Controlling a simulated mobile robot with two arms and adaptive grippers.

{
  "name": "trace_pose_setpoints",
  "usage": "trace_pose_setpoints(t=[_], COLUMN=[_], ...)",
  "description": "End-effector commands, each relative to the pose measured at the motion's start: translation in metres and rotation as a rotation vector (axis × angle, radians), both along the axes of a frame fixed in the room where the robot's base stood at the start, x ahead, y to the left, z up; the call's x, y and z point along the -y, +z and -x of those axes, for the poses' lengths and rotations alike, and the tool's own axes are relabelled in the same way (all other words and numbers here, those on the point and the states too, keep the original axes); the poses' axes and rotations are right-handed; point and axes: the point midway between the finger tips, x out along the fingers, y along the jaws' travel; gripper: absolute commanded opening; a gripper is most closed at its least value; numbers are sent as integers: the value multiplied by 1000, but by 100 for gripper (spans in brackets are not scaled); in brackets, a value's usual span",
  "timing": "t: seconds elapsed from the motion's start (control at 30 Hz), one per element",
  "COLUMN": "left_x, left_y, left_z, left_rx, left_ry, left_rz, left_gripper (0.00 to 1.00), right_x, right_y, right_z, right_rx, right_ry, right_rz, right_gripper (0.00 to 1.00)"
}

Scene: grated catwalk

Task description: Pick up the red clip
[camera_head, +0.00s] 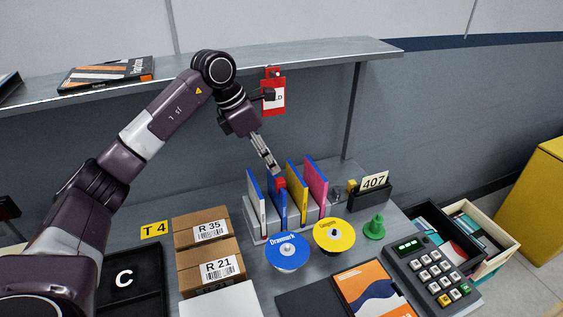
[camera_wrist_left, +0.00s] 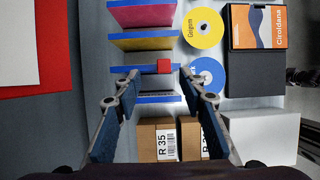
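The red clip (camera_head: 280,183) is a small red block at the top edge of a blue divider (camera_head: 277,208) in the upright rack. In the left wrist view the red clip (camera_wrist_left: 164,66) lies ahead of and between my left fingertips, nearer the right one. My left gripper (camera_head: 270,166) comes down from above and sits just over the clip in the head view. Its fingers (camera_wrist_left: 158,77) are spread apart with nothing held between them. I cannot tell exactly how much height remains between fingertips and clip. My right gripper is not in view.
Blue, yellow and pink dividers (camera_head: 315,185) stand close by. Stacked boxes (camera_head: 205,228) stand left of the rack. A shelf (camera_head: 300,60) overhangs behind, with a red tag (camera_head: 273,97) hanging below it.

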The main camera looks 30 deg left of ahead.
Motion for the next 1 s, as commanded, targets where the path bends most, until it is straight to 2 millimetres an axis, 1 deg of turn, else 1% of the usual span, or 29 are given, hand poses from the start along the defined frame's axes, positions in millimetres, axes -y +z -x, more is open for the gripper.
trace_pose_setpoints(t=[0.03,0.13,0.3,0.4,0.57,0.7,0.83,1.0], left_x=[-3,-4,1,5,15,20,21,21], left_y=[3,0,-17,-25,-42,-60,-68,-69], left_z=[1,0,-4,-6,-7,-12,-14,-15], left_rx=[1,0,0,-1,-3,0,2,3], left_ry=[-1,-1,0,0,0,0,1,0], left_rz=[-15,-26,-25,-23,-23,-22,-23,-23], left_gripper=[38,38,38,38,38,38,38,38], right_x=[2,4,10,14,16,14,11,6], right_y=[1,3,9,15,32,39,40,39], right_z=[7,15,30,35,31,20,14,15], right_rx=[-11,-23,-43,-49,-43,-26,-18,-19], right_ry=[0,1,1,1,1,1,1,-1], right_rz=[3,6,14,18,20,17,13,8], right_gripper=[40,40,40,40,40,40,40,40])
